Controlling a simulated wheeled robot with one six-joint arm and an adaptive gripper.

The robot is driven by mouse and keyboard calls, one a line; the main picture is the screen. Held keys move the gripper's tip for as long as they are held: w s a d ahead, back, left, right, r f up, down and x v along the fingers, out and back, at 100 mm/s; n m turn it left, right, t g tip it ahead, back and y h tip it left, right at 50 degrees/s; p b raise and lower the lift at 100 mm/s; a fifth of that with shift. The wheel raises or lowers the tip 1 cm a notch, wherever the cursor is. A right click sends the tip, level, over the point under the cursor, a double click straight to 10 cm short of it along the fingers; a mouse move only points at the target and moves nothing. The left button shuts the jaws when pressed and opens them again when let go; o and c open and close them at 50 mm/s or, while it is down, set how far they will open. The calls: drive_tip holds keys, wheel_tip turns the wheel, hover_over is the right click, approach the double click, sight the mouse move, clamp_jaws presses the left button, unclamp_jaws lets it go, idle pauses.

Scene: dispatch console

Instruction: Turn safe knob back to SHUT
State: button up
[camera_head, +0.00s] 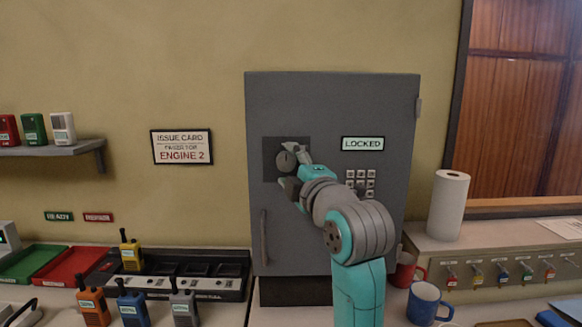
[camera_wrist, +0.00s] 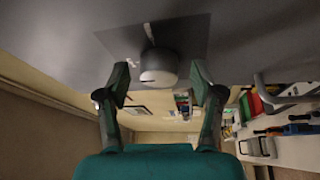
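The grey safe (camera_head: 335,110) stands against the wall, its door shut, with a sign (camera_head: 363,144) reading LOCKED. Its round dark knob (camera_head: 285,161) sits on a darker square plate (camera_head: 272,145) at the door's upper left. In the wrist view the knob (camera_wrist: 158,66) is between and slightly beyond the fingertips, with a gap on each side. My gripper (camera_head: 296,166) is at the knob from the right; in the wrist view its two fingers (camera_wrist: 160,80) are spread open. A pale mark shows on the plate beside the knob. I cannot read a SHUT label.
A keypad (camera_head: 361,184) is right of my gripper, and a vertical handle (camera_head: 264,237) is below the knob. A radio charger rack (camera_head: 180,280) is at lower left. A blue mug (camera_head: 424,303), a red mug (camera_head: 405,270) and a paper roll (camera_head: 448,205) stand at right.

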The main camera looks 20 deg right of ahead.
drive_tip(key=shift+s, duration=0.1)
drive_tip(key=s+f, duration=0.1)
drive_tip(key=s, duration=1)
drive_tip(key=shift+s+d+f, duration=0.25)
drive_tip(key=shift+s+d, duration=0.1)
drive_tip(key=shift+d, duration=0.1)
